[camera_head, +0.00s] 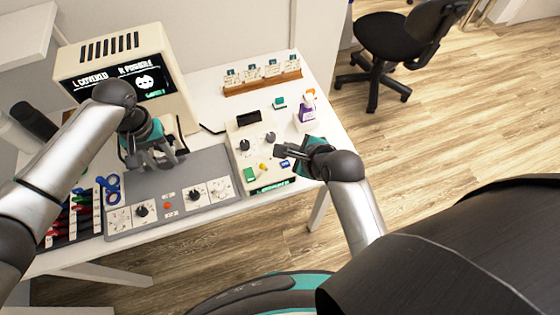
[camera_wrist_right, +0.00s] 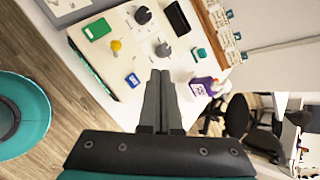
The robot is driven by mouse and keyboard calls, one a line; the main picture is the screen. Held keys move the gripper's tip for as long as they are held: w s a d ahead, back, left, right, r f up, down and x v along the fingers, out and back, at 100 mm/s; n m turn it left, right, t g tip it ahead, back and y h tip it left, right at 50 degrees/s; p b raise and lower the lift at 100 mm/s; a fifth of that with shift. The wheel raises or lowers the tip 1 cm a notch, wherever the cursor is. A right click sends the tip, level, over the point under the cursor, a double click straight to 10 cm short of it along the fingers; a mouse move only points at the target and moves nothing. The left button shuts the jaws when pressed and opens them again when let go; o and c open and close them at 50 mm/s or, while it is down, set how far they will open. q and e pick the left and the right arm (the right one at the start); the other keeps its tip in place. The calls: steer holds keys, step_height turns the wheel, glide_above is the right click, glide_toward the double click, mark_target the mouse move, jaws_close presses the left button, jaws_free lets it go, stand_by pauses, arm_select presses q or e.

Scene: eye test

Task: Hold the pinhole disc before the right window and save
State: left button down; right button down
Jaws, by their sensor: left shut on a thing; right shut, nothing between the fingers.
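The eye-test machine (camera_head: 176,112) stands at the back left of the table. Its screen (camera_head: 92,90) reads "L COVERED" and "R PINHOLE" beside a white face symbol, with small green text below. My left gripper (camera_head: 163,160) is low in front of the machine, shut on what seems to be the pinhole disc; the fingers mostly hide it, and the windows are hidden. My right gripper (camera_head: 279,151) is shut and empty near the control box (camera_head: 232,135). The box has a green button (camera_head: 249,174), a yellow knob (camera_head: 263,167) and a blue button (camera_head: 285,163). In the right wrist view my right fingertips (camera_wrist_right: 160,76) are together.
A purple-labelled bottle (camera_head: 306,117) and a small teal item (camera_head: 279,103) stand behind the box. A wooden rack (camera_head: 262,86) holds several cards. A grey panel with dials (camera_head: 169,221), blue rings (camera_head: 112,190) and a rack of coloured handles lie at the front left.

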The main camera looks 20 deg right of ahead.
stand_by(0.4)
steer(key=v, duration=1.2)
steer(key=shift+a+r, duration=0.1)
